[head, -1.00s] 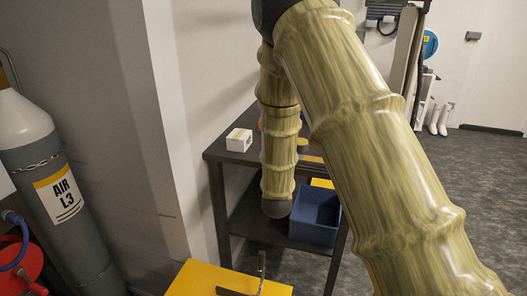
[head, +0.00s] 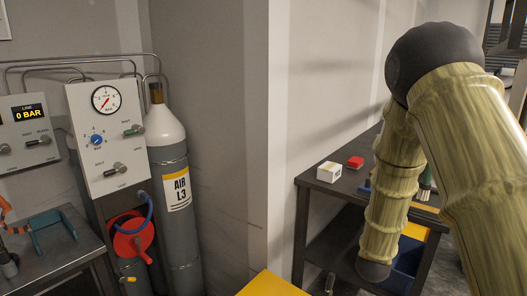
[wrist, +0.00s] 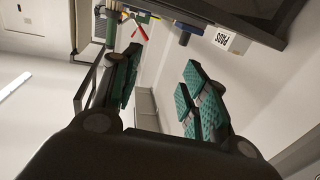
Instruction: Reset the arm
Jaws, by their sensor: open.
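My gripper (wrist: 160,88) shows in the wrist view with its two teal-padded fingers spread wide apart. Nothing is between them. In the head view my arm's pale, bamboo-like links run down the right side, with dark rounded joints. The fingers do not show in the head view. The arm hangs in front of a dark bench (head: 312,190) and hides part of its top.
A white box (head: 328,172) and a red block (head: 355,162) lie on the bench; a blue bin (head: 405,262) is below. A grey AIR L3 cylinder (head: 178,235), a gauge panel (head: 105,160) and a side table (head: 60,262) stand left. Yellow surface (head: 268,286) in front.

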